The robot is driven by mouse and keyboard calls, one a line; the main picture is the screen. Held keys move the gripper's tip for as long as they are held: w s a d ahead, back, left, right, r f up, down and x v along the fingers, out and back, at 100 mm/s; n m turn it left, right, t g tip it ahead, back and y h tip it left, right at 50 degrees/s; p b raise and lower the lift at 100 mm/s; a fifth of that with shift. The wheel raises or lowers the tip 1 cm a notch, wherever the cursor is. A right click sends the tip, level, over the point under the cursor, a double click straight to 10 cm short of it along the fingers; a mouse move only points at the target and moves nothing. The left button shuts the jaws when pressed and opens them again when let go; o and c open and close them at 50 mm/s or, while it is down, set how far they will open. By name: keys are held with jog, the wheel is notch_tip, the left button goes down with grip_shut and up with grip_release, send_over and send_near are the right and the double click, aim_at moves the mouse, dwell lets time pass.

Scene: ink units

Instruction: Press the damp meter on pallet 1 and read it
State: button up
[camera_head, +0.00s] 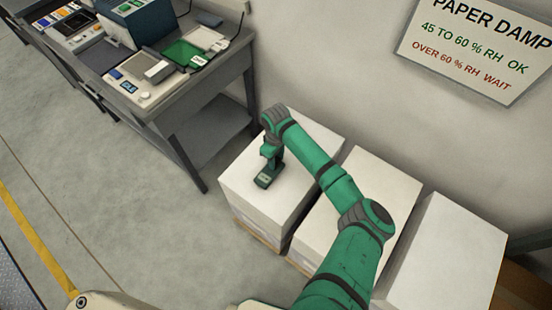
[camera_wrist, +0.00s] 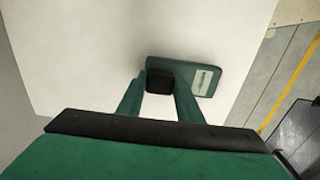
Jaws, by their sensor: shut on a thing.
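The damp meter (camera_head: 265,179) is dark green with a pale display, which also shows in the wrist view (camera_wrist: 207,79). My gripper (camera_head: 270,160) reaches down over the meter. In the wrist view, my gripper's fingers (camera_wrist: 160,82) are shut on the meter's black block. The display has small dark marks, too small to read. I cannot tell whether the meter touches the paper or which pallet number this stack has.
A grey workbench (camera_head: 200,100) with devices and cards is at the upper left. A wall sign (camera_head: 475,48) reads 45 to 60 % RH OK, over 60 % RH wait. The floor at left is clear.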

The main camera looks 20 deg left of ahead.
jog(key=shift+f, duration=0.45)
dwell(1.4)
jog(key=shift+r, duration=0.1)
jog(key=shift+r, duration=3.4)
